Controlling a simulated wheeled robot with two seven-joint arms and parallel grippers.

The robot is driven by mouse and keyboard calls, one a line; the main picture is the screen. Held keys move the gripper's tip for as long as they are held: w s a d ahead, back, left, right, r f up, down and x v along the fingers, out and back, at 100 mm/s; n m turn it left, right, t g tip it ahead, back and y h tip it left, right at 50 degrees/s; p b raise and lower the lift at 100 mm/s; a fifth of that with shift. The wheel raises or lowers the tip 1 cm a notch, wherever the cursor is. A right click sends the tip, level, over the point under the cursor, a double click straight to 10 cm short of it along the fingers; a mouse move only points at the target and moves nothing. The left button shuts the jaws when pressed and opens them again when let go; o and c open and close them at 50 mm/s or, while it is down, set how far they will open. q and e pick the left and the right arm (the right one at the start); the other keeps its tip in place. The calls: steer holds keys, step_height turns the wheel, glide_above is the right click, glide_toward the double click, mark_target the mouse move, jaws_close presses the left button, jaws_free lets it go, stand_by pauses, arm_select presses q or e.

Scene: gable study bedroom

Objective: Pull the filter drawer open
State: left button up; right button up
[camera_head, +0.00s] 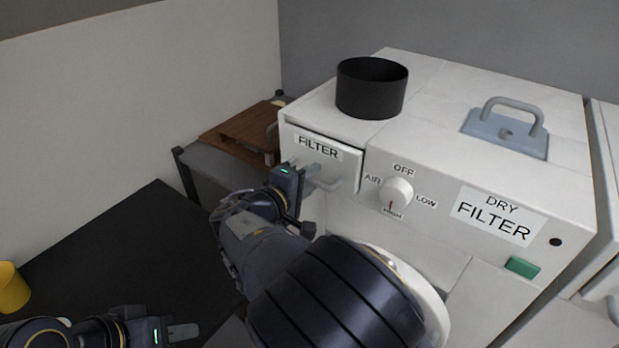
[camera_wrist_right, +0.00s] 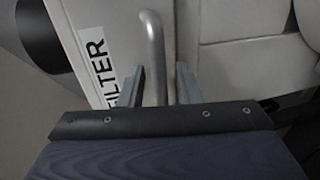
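The filter drawer (camera_head: 345,165) is a white front labelled FILTER at the upper left of the white machine. A thin dark gap runs along its top edge, and I cannot tell whether it is fully closed. Its grey bar handle (camera_head: 328,186) is partly hidden by my right gripper (camera_head: 308,172). In the right wrist view the handle (camera_wrist_right: 154,45) runs between the two fingers of my right gripper (camera_wrist_right: 161,88). The fingers are apart, with space visible beside the bar. My left gripper (camera_head: 183,332) is low at the left, away from the machine, its finger gap unclear.
The machine (camera_head: 440,140) carries a black cylinder (camera_head: 371,90), a lid with a grey handle (camera_head: 507,132), a dial (camera_head: 397,192) and a green button (camera_head: 522,267). A yellow object (camera_head: 12,288) stands at far left.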

jaws_close()
steer(key=shift+s+a, duration=0.1)
